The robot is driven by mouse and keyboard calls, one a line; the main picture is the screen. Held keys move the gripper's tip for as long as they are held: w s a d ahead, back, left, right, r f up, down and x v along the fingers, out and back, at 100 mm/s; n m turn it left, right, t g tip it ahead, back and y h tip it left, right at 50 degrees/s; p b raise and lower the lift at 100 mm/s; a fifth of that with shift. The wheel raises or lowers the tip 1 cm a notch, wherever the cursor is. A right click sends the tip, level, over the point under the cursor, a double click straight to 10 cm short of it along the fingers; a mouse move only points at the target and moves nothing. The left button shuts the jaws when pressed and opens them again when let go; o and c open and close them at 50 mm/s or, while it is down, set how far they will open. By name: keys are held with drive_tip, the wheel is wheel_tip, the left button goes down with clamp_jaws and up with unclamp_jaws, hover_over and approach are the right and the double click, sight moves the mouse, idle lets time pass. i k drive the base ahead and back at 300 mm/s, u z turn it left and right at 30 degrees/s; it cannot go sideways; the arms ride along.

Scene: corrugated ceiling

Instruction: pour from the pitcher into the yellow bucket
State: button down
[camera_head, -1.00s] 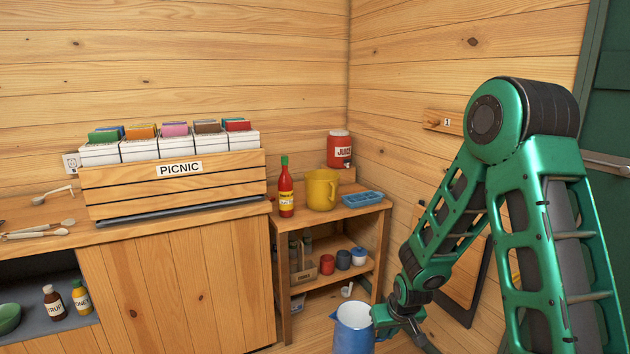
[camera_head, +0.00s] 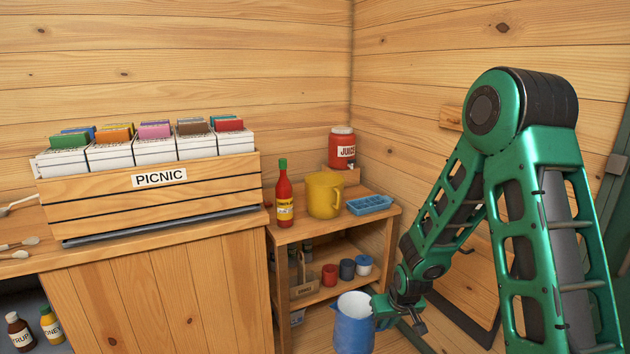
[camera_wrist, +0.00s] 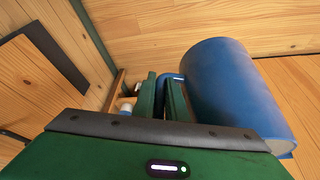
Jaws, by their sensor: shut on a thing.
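A blue pitcher (camera_head: 353,325) with a pale inside is held upright at the bottom of the head view, low in front of the small shelf. My gripper (camera_head: 384,318) is shut on the pitcher's handle, at its right side. In the wrist view the pitcher (camera_wrist: 232,95) lies to the right of the two green fingers (camera_wrist: 162,97), which close around its handle. The yellow bucket (camera_head: 324,195) stands on the top of the small shelf, up and to the left of the pitcher. Whether the pitcher has anything in it cannot be seen.
A red bottle (camera_head: 284,195) stands close left of the bucket. A blue ice tray (camera_head: 369,205) lies to its right, and a red juice jug (camera_head: 342,148) stands behind. Cups (camera_head: 347,269) sit on the lower shelf. The picnic crate (camera_head: 150,195) fills the counter at left.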

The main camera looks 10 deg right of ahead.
sight(324, 190)
drive_tip(key=z, duration=0.05)
drive_tip(key=i, duration=1)
